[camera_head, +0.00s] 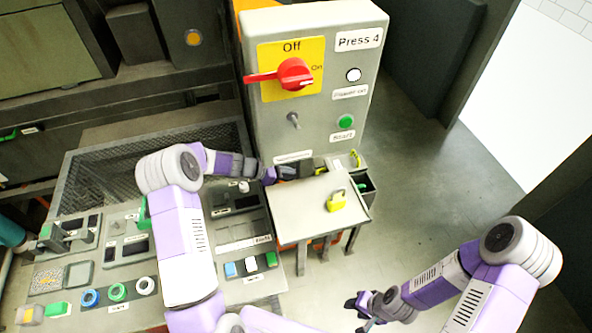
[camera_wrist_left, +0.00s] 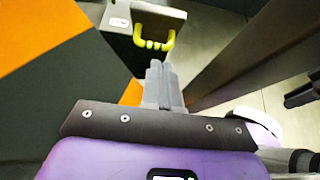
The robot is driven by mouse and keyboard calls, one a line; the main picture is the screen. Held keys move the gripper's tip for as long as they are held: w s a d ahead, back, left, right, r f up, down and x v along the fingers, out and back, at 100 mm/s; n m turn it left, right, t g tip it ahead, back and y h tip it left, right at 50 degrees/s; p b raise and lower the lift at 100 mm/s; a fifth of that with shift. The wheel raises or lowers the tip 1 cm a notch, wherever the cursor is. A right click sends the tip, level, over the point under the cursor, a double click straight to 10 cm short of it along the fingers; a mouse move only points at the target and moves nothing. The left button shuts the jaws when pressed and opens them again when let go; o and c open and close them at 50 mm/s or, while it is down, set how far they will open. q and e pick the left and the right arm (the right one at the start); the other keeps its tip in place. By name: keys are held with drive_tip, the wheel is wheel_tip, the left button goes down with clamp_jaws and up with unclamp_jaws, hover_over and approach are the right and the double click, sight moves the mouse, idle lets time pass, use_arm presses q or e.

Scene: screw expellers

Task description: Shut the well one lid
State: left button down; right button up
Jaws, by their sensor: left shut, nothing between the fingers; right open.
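A yellow-green handle (camera_head: 355,158) shows at the back of the small stand below the press cabinet. The left wrist view shows a yellow-green handle (camera_wrist_left: 155,42) on a grey labelled panel (camera_wrist_left: 120,20); I cannot tell for sure that this is the well one lid. My left gripper (camera_head: 302,169) reaches in from the left, just left of that handle. Its fingers (camera_wrist_left: 160,70) are shut and empty, with tips close below the handle; contact is unclear. My right gripper (camera_head: 366,309) is open and empty at the bottom, away from the stand.
A grey cabinet (camera_head: 362,95) marked Press 4 carries a red switch (camera_head: 292,75) and rises behind the stand. A control desk (camera_head: 120,285) lies left. Floor is clear at right.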

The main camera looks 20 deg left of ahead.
sight(320, 171)
use_arm(q)
drive_tip(key=shift+w+d+f+b, duration=0.3)
drive_tip(key=shift+w+d+f, duration=0.15)
drive_tip(key=shift+w+d, duration=0.75)
drive_tip(key=shift+w+d+f+b, duration=0.3)
drive_tip(key=shift+w+d+f, duration=0.35)
drive_tip(key=shift+d, duration=1)
drive_tip(key=shift+w+d+f+b, duration=0.3)
drive_tip(key=shift+w+d, duration=0.8)
drive_tip(key=shift+d, duration=0.3)
use_arm(e)
drive_tip(key=shift+f, duration=1)
